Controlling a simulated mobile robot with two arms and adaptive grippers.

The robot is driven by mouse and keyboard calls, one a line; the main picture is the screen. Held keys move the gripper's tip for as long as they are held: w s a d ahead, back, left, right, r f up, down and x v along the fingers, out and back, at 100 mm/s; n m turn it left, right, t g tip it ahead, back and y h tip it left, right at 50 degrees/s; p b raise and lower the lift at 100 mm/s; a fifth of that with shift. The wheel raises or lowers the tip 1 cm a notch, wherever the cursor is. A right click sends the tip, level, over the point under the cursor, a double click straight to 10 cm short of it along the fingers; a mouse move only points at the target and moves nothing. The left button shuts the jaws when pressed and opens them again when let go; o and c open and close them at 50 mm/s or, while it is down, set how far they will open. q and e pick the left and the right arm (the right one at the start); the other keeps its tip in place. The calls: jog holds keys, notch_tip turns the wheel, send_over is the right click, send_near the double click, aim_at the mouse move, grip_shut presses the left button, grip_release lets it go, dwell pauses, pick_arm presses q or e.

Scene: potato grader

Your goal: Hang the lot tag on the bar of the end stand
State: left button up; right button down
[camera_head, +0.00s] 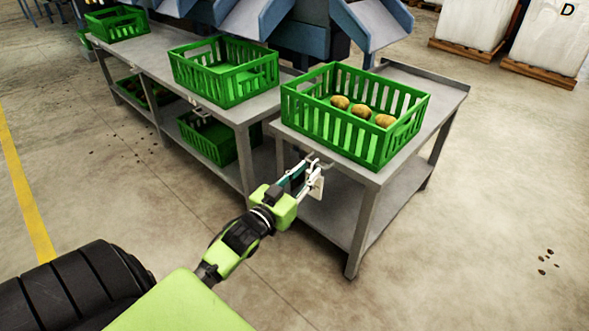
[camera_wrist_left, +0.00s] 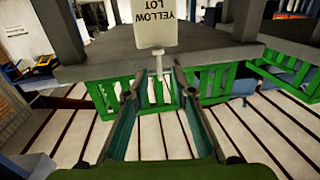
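The lot tag (camera_wrist_left: 157,22) is a white card reading YELLOW LOT, upside down in the left wrist view, with a thin white stem (camera_wrist_left: 158,64). In the head view the tag (camera_head: 318,187) is upright at the near left corner of the grey end stand (camera_head: 362,212). A small grey bar (camera_head: 318,160) sticks out at that corner; I cannot tell whether the tag's hook is over it. My left gripper (camera_head: 306,174) is at the tag. In the wrist view its fingers (camera_wrist_left: 154,85) are apart, with the stem between their tips and gaps beside it. My right gripper is not in view.
A green crate (camera_head: 340,124) with several potatoes stands on the end stand. A long grey bench (camera_head: 258,104) on the left bears more green crates (camera_head: 223,75). Wrapped sacks on pallets (camera_head: 470,50) stand at the back right.

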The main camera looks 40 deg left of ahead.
pick_arm(q)
jog(key=s, duration=1.1)
jog(key=shift+s+d, duration=0.2)
jog(key=shift+d, duration=0.15)
